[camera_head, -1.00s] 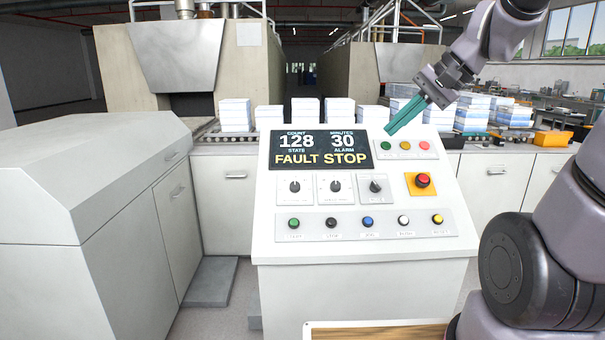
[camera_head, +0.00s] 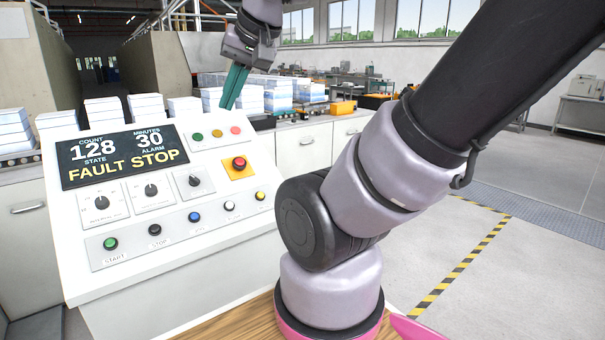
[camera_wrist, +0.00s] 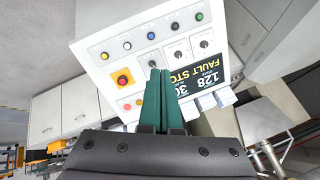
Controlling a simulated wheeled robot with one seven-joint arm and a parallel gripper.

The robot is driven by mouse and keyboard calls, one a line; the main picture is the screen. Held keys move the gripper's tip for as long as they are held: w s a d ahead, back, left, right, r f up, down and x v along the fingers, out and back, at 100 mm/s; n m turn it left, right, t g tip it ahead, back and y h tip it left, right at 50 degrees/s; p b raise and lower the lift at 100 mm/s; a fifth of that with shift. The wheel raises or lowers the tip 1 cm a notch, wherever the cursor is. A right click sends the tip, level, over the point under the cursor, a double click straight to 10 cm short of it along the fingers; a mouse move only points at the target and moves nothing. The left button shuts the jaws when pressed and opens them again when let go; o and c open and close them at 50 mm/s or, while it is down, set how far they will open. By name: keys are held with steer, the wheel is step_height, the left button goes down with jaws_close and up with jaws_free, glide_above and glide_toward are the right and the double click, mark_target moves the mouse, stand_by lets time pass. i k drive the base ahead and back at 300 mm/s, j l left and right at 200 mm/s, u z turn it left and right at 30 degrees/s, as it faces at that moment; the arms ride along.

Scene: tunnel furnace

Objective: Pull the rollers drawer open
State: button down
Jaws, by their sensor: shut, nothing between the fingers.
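White cabinet fronts with bar handles run below the conveyor. In the head view one front (camera_head: 30,230) is at the left edge, and others (camera_head: 305,155) are right of the control panel; all look closed. I cannot tell which front is the rollers drawer, as no label is readable. My gripper (camera_head: 228,106) is shut and empty, its teal fingers pointing down above the panel's back right edge, apart from every handle. In the wrist view the shut fingers (camera_wrist: 161,74) show in front of the panel, with white cabinet fronts (camera_wrist: 77,108) at the left.
The control panel (camera_head: 215,222) reads FAULT STOP and carries knobs, coloured buttons and a red stop button (camera_head: 239,163). Paper stacks (camera_head: 146,106) line the conveyor behind it. Orange boxes (camera_head: 343,107) lie farther right. The floor (camera_head: 545,260) at the right is open, with a yellow-black stripe (camera_head: 460,265).

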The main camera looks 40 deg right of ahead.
mark_target(305, 149)
steer(key=i+l, duration=0.1)
steer(key=l, duration=0.75)
steer(key=i+l, duration=0.1)
steer(key=l, duration=0.7)
steer(key=i+l, duration=0.1)
steer(key=l, duration=0.75)
steer(key=i+l, duration=0.1)
steer(key=l, duration=0.35)
steer(key=i+l, duration=0.1)
steer(key=l, duration=0.75)
steer(key=i+l, duration=0.6)
steer(key=i, duration=0.2)
steer(key=i+l, duration=0.15)
steer(key=i, duration=0.4)
steer(key=i+l, duration=0.15)
steer(key=i, duration=0.45)
steer(key=i+l, duration=0.15)
steer(key=i, duration=0.4)
steer(key=i+l, duration=0.2)
steer(key=i, duration=0.15)
steer(key=i+l, duration=0.2)
steer(key=i, duration=0.15)
